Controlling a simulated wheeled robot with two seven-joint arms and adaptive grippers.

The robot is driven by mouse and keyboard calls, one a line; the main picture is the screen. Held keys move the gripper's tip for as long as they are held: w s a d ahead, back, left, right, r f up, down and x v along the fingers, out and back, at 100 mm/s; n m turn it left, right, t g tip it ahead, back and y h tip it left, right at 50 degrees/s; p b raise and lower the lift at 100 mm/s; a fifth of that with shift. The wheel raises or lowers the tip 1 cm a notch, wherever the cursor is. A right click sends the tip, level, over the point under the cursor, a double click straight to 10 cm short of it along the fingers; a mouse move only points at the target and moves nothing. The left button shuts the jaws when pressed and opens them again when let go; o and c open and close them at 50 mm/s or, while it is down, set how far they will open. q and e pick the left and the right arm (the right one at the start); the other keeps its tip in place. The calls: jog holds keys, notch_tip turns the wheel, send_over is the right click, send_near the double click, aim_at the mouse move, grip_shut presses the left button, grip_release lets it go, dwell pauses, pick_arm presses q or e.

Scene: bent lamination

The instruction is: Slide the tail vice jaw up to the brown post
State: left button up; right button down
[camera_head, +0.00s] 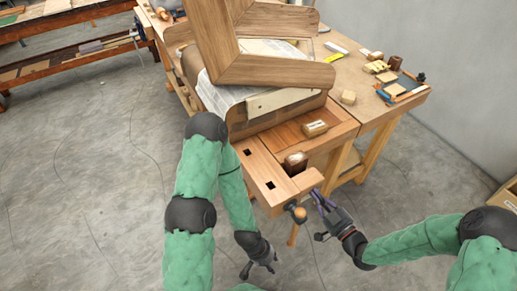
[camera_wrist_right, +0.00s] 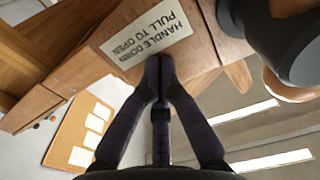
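The tail vice jaw (camera_head: 307,181) is a light wooden block at the near corner of the bench. The dark brown post (camera_head: 295,161) stands upright just behind it; I cannot tell whether they touch. My right gripper (camera_head: 318,194) is at the jaw's outer end. In the right wrist view its fingertips (camera_wrist_right: 160,62) are together with nothing visible between them, in front of a wooden face with an upside-down label (camera_wrist_right: 148,36) reading "HANDLE DOWN PULL TO OPEN". My left gripper (camera_head: 259,267) hangs low over the floor, empty, its fingers apart.
The vice's dark screw with a round knob (camera_head: 299,214) sticks out beside the right gripper. A light rail with square holes (camera_head: 258,172) runs along the bench front. A small wooden block (camera_head: 315,128) lies on the bench. A large wooden frame (camera_head: 275,72) rises behind.

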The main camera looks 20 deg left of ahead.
jog(key=shift+x, duration=1.2)
jog(key=shift+w+r, duration=0.1)
jog(key=shift+r, duration=0.1)
jog(key=shift+d, duration=0.1)
dwell(0.3)
jog(key=shift+b+v, duration=0.4)
jog(key=shift+v, duration=2.45)
jog(key=shift+f, duration=0.2)
